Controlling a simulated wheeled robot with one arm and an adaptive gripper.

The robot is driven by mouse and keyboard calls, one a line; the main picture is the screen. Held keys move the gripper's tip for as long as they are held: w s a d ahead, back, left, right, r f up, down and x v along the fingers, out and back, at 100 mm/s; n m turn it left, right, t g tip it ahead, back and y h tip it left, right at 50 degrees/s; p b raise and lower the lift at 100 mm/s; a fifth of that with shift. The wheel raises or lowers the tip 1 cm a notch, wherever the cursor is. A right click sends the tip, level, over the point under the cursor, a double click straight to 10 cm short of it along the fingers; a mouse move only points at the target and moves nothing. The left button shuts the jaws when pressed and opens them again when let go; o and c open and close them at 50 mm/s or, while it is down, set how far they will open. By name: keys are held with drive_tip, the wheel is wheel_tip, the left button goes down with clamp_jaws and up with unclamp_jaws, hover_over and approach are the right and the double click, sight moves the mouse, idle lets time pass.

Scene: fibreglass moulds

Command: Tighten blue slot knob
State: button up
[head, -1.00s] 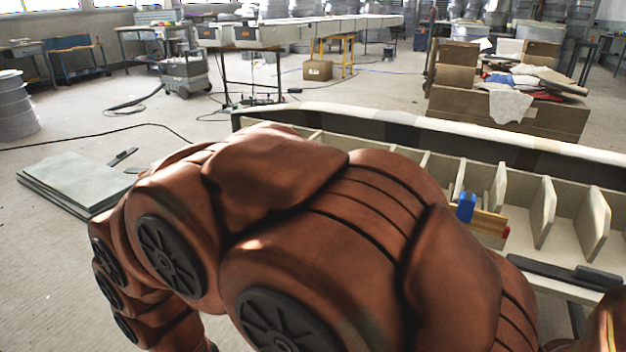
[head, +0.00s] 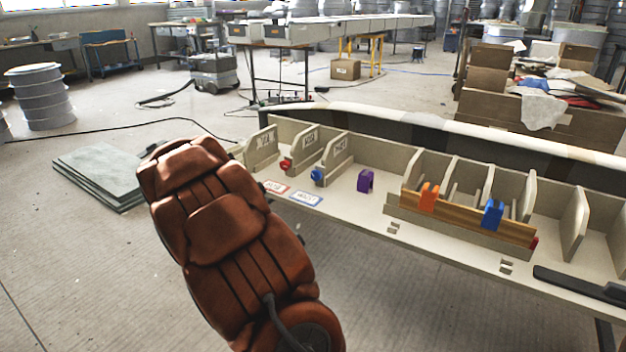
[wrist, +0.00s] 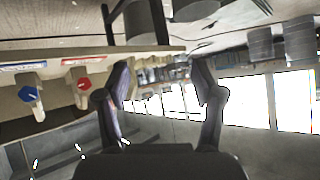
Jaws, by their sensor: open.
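The blue knob (head: 317,175) sits at the front of a slot divider on the bench, behind a blue-edged label (head: 306,199). A red knob (head: 286,165) is on its left, with a red-edged label (head: 275,187). In the wrist view, which looks turned over, the blue knob (wrist: 27,94) and red knob (wrist: 83,84) are at the left. My gripper (wrist: 163,84) is open, with nothing between its fingers, apart from both knobs. The head view shows my arm left of the bench, but not the gripper's fingers.
A purple block (head: 365,181) stands on the bench shelf (head: 340,205). A wooden strip (head: 460,219) carries an orange clip (head: 428,197) and a blue clip (head: 492,214). Upright dividers line the bench. Flat sheets (head: 98,172) lie on the floor at left.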

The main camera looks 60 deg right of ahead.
drive_tip(key=d+m+h, duration=0.2)
drive_tip(key=d+h, duration=0.1)
drive_tip(key=d, duration=0.6)
drive_tip(key=m+g+h, duration=0.7)
drive_tip(key=g+h, duration=0.1)
approach(314, 178)
drive_tip(key=shift+d+f, duration=0.2)
drive_tip(key=shift+d, duration=0.75)
drive_tip(key=shift+s+d, duration=0.1)
drive_tip(key=shift+d, duration=0.15)
drive_tip(key=shift+w+d+b, duration=0.2)
drive_tip(key=shift+d+b, duration=0.75)
drive_tip(key=shift+d, duration=2.65)
drive_tip(key=shift+a+r, duration=0.1)
drive_tip(key=c, duration=1.1)
